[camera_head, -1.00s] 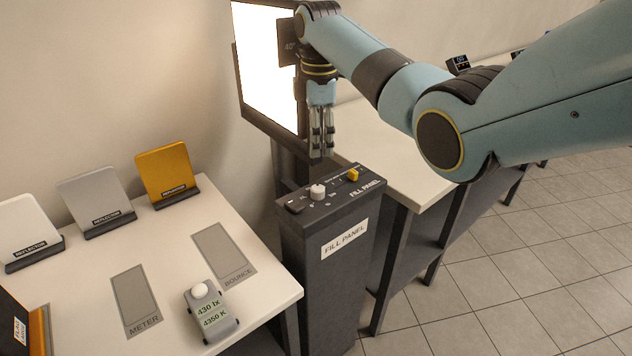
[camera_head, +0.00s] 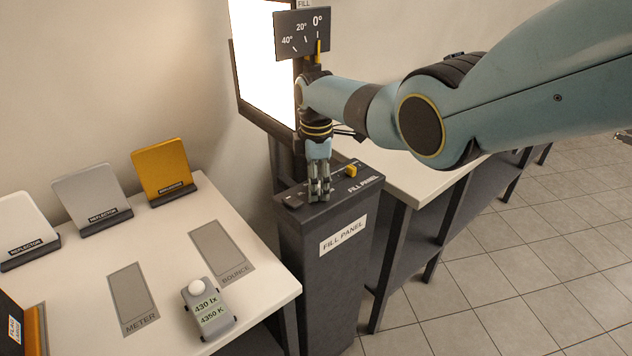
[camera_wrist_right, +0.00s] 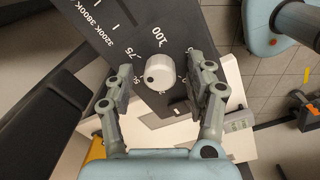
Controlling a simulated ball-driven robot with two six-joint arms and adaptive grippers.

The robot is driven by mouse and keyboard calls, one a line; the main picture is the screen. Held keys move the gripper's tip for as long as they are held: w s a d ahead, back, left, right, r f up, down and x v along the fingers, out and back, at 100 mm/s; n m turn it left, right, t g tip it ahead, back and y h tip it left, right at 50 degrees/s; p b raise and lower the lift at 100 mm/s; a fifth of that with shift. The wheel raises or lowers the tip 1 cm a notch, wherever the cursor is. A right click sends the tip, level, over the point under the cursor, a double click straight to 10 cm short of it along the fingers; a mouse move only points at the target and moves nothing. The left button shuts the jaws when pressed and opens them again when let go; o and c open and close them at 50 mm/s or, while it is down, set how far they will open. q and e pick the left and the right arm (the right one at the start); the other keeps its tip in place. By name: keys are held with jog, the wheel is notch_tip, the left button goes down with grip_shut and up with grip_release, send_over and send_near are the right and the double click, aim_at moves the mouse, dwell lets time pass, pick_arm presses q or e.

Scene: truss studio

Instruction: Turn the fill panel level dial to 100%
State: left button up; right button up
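The fill panel (camera_head: 330,250) is a dark pedestal with a sloping control top. Its level dial is a white round knob (camera_wrist_right: 160,70) in the right wrist view, with a dark dot on its lower left side, facing roughly the 50 mark. The 100 mark (camera_wrist_right: 160,37) is printed above it. My right gripper (camera_head: 319,197) points down over the panel top, and its fingers hide the dial in the head view. In the wrist view its open fingers (camera_wrist_right: 160,92) straddle the knob with gaps on both sides. My left gripper is not in view.
A yellow knob (camera_head: 352,169) sits right of the fingers on the panel top. A bright screen (camera_head: 263,60) and an angle plate (camera_head: 302,34) stand behind. The left table (camera_head: 180,240) holds a light meter (camera_head: 208,308) and several reflectors.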

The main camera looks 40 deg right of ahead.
grip_shut()
jog(key=shift+m, duration=0.3)
jog(key=m, duration=0.3)
jog(key=shift+m+p, duration=0.3)
jog(key=shift+p, duration=0.1)
jog(key=m, duration=0.3)
jog(key=shift+m, duration=0.3)
jog(key=m, duration=0.3)
jog(key=shift+m, duration=0.3)
jog(key=shift+a+m, duration=0.1)
jog(key=shift+m, duration=1.6)
